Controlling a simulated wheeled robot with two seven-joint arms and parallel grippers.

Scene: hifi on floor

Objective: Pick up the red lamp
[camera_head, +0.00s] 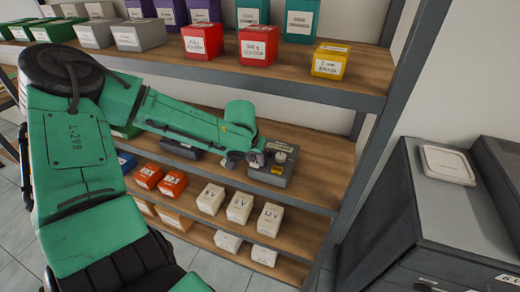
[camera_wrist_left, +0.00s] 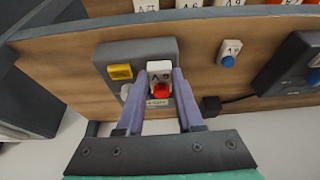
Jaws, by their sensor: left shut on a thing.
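In the left wrist view the red lamp (camera_wrist_left: 162,90) is a small red cap on a white block (camera_wrist_left: 159,69) with a dark marking. It stands at a grey base (camera_wrist_left: 112,54) on a wooden shelf. My left gripper (camera_wrist_left: 165,78) has its two purple fingers on either side of the white block and is shut on it. Whether the block is clear of the base cannot be told. In the head view my left gripper (camera_head: 254,158) reaches the same grey base (camera_head: 270,178) on the middle shelf; the red lamp is hidden there.
A yellow block (camera_wrist_left: 121,72) sits on the base beside the lamp. A white block with a blue cap (camera_wrist_left: 229,59) and a dark box (camera_wrist_left: 287,65) stand to the right. Shelves with labelled boxes lie above and below; a grey shelf post (camera_head: 377,120) stands right.

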